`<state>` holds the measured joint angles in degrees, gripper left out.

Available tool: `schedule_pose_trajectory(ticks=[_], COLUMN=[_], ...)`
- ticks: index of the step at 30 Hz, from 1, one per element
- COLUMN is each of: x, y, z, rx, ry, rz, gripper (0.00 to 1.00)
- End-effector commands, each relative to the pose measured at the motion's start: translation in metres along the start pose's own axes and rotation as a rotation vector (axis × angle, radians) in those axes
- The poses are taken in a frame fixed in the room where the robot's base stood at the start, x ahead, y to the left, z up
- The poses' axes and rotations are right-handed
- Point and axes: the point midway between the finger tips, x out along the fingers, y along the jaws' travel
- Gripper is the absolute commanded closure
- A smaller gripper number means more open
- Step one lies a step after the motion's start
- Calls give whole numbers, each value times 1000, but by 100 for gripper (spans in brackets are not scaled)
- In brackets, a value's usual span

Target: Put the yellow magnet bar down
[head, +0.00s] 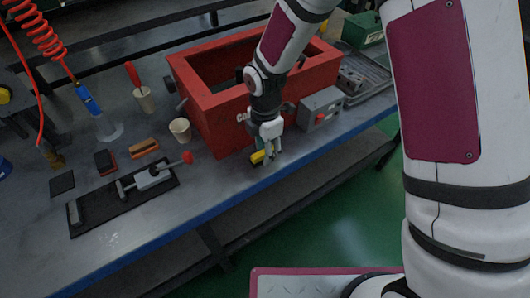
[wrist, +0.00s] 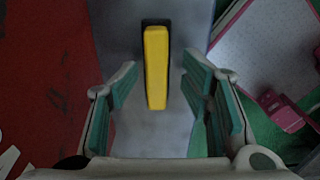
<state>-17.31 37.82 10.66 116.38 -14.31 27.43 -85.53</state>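The yellow magnet bar (wrist: 156,65) is in the middle of the wrist view, long side pointing away from my wrist, with a dark part along its far end and edges. In the head view, the yellow bar (head: 258,156) shows at the front edge of the bench, partly hidden by my fingers. My gripper (head: 268,155) points down over it. In the wrist view, the teal-padded fingers stand on both sides of the bar with clear gaps, so the gripper is open. Whether the bar rests fully on the bench top is hard to tell.
A red box (head: 222,122) stands close behind my gripper, with a grey switch box (head: 320,108) to the right. A black mat (head: 88,214) with a red-knobbed clamp and a beige cup (head: 180,130) are to the left. The bench's blue front edge (head: 186,227) is near.

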Motion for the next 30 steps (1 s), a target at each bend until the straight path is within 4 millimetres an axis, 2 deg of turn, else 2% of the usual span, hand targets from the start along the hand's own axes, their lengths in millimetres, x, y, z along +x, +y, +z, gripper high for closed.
schedule_pose_trajectory(ticks=[6,12,18,26,30], x=[-50,-85,-101,-106,-126], y=[2,2,2,1,-11], z=[1,1,1,2,14], rx=[3,3,1,9,115], ry=[-1,-2,-1,-3,-25], rz=[8,8,7,8,25], gripper=[57,57,57,57,57])
